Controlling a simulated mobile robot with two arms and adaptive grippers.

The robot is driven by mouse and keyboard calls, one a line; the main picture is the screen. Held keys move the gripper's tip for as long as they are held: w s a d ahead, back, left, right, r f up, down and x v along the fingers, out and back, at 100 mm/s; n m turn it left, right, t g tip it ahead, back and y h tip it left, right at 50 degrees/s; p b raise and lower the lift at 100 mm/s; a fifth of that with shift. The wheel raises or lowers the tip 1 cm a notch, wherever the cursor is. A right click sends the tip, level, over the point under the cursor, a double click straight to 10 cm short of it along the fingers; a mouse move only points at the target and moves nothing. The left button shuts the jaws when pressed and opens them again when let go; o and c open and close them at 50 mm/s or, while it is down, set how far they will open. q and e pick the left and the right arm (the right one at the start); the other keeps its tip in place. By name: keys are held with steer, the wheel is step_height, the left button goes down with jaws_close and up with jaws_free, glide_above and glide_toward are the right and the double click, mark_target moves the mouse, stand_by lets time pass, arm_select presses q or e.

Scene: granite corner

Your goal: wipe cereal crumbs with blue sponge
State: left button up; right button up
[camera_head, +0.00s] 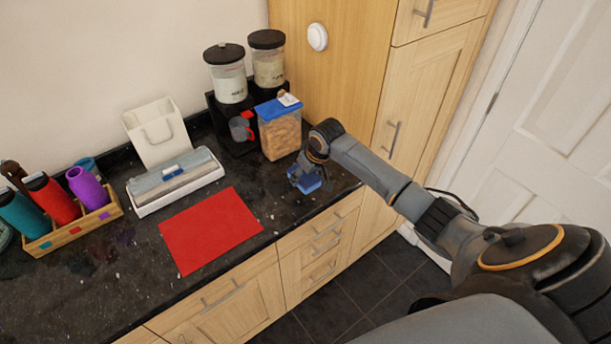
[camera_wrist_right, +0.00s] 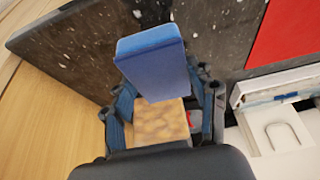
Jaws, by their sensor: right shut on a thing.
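The blue sponge (camera_head: 307,184) is in my right gripper (camera_head: 300,173), at the counter's right part, in front of the cereal container (camera_head: 280,133). In the right wrist view the sponge (camera_wrist_right: 152,62) shows as a blue block between the fingers, with the tan cereal container (camera_wrist_right: 160,123) behind it. My right gripper is shut on the sponge, low over or on the dark counter (camera_head: 262,205); contact cannot be told. Pale specks lie on the counter, but crumbs are hard to tell from the granite's speckle. My left gripper is not in view.
A red mat (camera_head: 210,230) lies left of the gripper. Behind it are a white-and-grey box (camera_head: 176,181), a white bag-like holder (camera_head: 157,131) and a dark rack with jars (camera_head: 229,79) and a mug (camera_head: 241,128). A bottle crate (camera_head: 73,230) stands left. A tall cabinet (camera_head: 345,62) bounds the right.

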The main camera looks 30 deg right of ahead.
steer(key=shift+r, duration=0.1)
steer(key=shift+r, duration=1.4)
